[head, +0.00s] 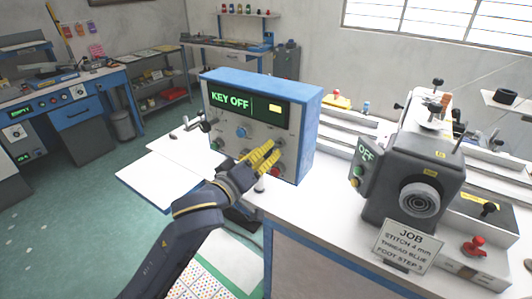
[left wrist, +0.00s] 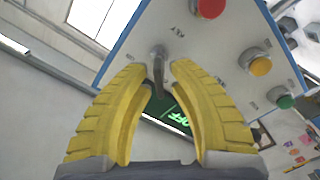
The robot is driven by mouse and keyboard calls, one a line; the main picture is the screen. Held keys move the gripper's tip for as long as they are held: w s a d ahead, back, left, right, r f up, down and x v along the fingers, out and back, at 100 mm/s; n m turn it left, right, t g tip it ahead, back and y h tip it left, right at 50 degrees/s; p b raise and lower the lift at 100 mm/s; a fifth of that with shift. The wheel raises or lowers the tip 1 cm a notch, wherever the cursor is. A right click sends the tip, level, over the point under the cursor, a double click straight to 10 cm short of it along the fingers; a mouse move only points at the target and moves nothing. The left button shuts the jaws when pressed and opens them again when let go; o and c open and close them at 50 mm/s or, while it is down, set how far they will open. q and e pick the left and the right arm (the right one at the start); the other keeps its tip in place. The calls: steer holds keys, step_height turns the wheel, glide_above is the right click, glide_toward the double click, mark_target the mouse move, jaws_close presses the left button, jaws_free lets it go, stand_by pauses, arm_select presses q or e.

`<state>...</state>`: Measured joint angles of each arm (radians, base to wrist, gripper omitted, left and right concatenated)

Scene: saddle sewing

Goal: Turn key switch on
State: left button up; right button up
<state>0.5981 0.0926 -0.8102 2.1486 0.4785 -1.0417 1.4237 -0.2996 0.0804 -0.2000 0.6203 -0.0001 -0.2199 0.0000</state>
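The control box (head: 308,110) has a blue shell and a grey front panel. Its display (head: 230,101) reads "KEY OFF" in green. In the left wrist view the key switch (left wrist: 158,52) is a small metal key standing out from the panel, below lettering that appears to read KEY. My left gripper (head: 271,152), with yellow fingers, is at the lower right of the panel. In the left wrist view its fingertips (left wrist: 159,69) are apart, one on each side of the key, with gaps visible. In the head view the fingers hide the key. My right gripper is not in view.
A red button (left wrist: 210,7), a yellow button (left wrist: 260,66) and a green button (left wrist: 285,102) are on the panel near the key. A grey sewing machine (head: 412,165) showing "OFF" stands to the right, behind a JOB sign (head: 408,246). White table (head: 300,210) surrounds the box.

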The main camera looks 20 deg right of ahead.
arm_select(q)
jaws_close()
steer(key=shift+m, duration=0.3)
steer(key=m, duration=0.4)
steer(key=shift+s, duration=0.1)
steer(key=m, duration=0.4)
steer(key=shift+s+d+r+m, duration=0.1)
steer(key=shift+d+m, duration=0.05)
steer(key=shift+m, duration=0.15)
steer(key=m, duration=0.4)
steer(key=shift+s, duration=0.1)
steer(key=m, duration=0.4)
steer(key=shift+d, duration=0.15)
steer(key=shift+m, duration=0.5)
